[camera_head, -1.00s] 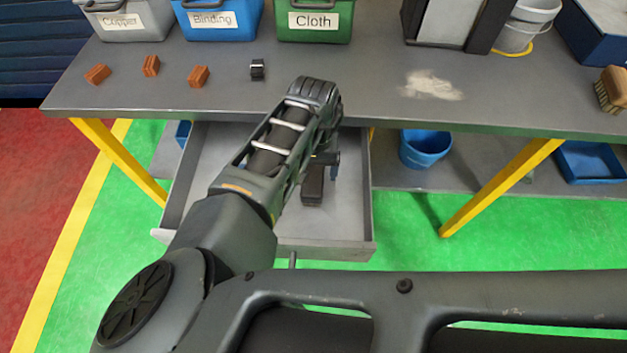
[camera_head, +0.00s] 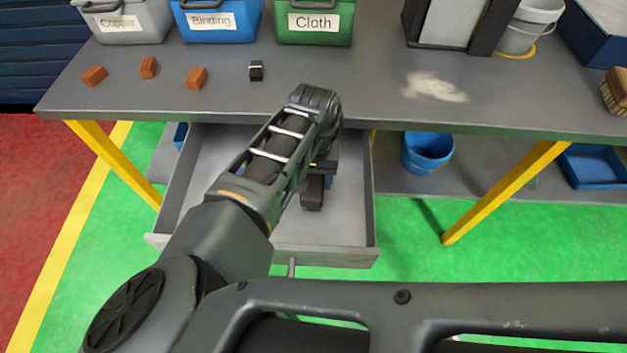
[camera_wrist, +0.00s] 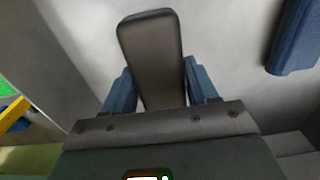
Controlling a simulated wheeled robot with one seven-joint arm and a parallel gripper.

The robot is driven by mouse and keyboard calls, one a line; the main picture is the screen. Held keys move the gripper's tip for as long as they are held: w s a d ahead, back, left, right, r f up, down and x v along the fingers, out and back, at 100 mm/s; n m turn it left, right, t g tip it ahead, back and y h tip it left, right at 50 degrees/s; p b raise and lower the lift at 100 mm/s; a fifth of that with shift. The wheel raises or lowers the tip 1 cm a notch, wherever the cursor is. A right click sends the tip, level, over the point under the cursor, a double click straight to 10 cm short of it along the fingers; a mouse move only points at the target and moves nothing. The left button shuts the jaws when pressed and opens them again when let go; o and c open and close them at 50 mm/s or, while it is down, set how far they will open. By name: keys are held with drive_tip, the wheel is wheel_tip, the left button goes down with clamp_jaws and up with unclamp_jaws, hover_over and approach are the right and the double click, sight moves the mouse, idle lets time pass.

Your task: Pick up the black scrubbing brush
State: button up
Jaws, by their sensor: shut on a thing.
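The black scrubbing brush (camera_wrist: 152,60) is in the wrist view, seen as a long dark block with rounded corners. My gripper (camera_wrist: 157,85) is shut on it, with one blue finger on each side. In the head view the dark end of the brush (camera_head: 313,193) shows over the open drawer (camera_head: 230,190), below my wrist. My arm hides most of the gripper there. I cannot tell whether the brush touches the drawer floor. Its bristles are hidden.
A blue object (camera_wrist: 294,38) lies in the drawer at the right of the wrist view. The grey table (camera_head: 350,95) stands above the drawer. On it are labelled bins, several small brown blocks, a black piece (camera_head: 256,70) and a wooden brush (camera_head: 615,92). A blue bucket (camera_head: 428,153) is below.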

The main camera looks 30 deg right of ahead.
sight(314, 176)
drive_tip(key=shift+c, duration=1.1)
wheel_tip(314, 176, up, 4)
drive_tip(key=p, duration=0.4)
drive_tip(key=shift+f, duration=0.2)
drive_tip(key=s+d+r, duration=0.7)
drive_tip(key=d, duration=0.2)
drive_tip(key=shift+s+r+p, duration=0.25)
drive_tip(key=shift+s+p, duration=0.05)
drive_tip(key=shift+p, duration=0.15)
drive_tip(key=o, duration=0.6)
drive_tip(key=shift+c, duration=0.2)
drive_tip(key=c, duration=0.4)
drive_tip(key=shift+o, duration=0.2)
drive_tip(key=shift+a+f, duration=0.1)
